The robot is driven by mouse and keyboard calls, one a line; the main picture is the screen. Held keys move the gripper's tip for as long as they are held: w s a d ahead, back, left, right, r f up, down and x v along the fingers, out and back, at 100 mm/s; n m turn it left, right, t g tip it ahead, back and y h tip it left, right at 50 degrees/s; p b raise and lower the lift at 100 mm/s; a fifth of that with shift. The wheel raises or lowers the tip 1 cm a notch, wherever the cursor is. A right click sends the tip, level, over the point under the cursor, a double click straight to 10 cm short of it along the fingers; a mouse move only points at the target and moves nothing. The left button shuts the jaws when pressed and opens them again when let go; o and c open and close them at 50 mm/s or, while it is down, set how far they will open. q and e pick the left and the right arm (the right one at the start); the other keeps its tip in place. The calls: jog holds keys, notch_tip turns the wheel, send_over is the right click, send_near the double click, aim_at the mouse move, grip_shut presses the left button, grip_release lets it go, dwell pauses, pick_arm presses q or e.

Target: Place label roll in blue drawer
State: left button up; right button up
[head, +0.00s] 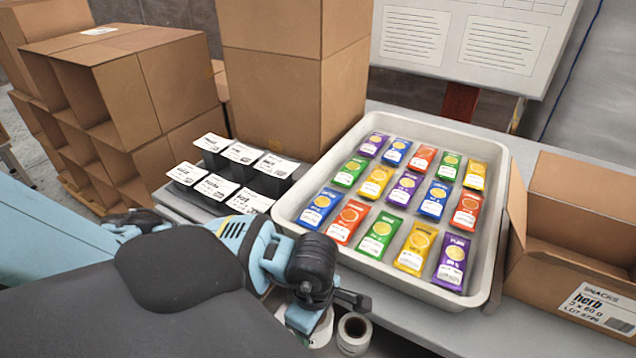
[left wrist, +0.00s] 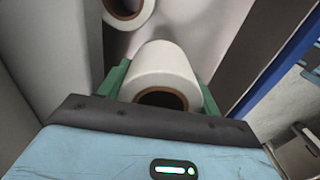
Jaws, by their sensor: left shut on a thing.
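My left gripper (head: 325,312) is low at the front edge of the bench in the head view. In the left wrist view its green fingertips (left wrist: 165,88) stand on both sides of a white label roll (left wrist: 165,62) with a dark core, and it is shut on this roll. The held roll (head: 320,330) is partly hidden by the gripper in the head view. A second white roll (head: 353,333) is just right of it; a roll also shows at the top of the left wrist view (left wrist: 126,8). No drawer is clearly recognisable. My right gripper is out of view.
A pale tray (head: 487,270) of colourful snack packets fills the bench middle. Black holders with white cards (head: 243,153) stand left of it. Open cardboard boxes are at right (head: 580,225) and left (head: 130,85). A blue edge (left wrist: 285,62) runs along the wrist view's right.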

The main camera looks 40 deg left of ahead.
pick_arm(q)
jog(key=shift+f+b, duration=0.3)
jog(key=shift+f, duration=4.25)
jog(key=shift+f, duration=0.15)
jog(key=o, duration=0.6)
jog(key=shift+o, duration=0.9)
jog(key=shift+w+r, duration=0.1)
jog(key=shift+r, duration=0.6)
notch_tip(320, 180, up, 11)
jog(key=shift+p, duration=0.45)
